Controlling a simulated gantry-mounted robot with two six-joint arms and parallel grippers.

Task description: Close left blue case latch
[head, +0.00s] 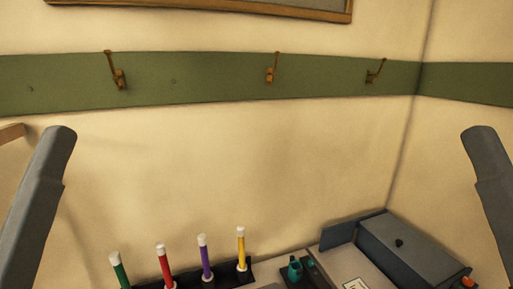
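A dark blue-grey box (418,252) stands at the lower right, with a small black knob (399,243) on top and a raised flat panel (338,236) at its left. I cannot tell whether this box is the blue case. No latch can be made out. My left and right arms show only as grey links at the two side edges. Neither gripper is in view.
Green, red, purple and yellow capped sticks stand in a dark rack (215,276) at the bottom. Small teal items (295,268) sit right of it. An orange piece (468,282) is at the lower right. A green wall rail (200,80) carries three hooks.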

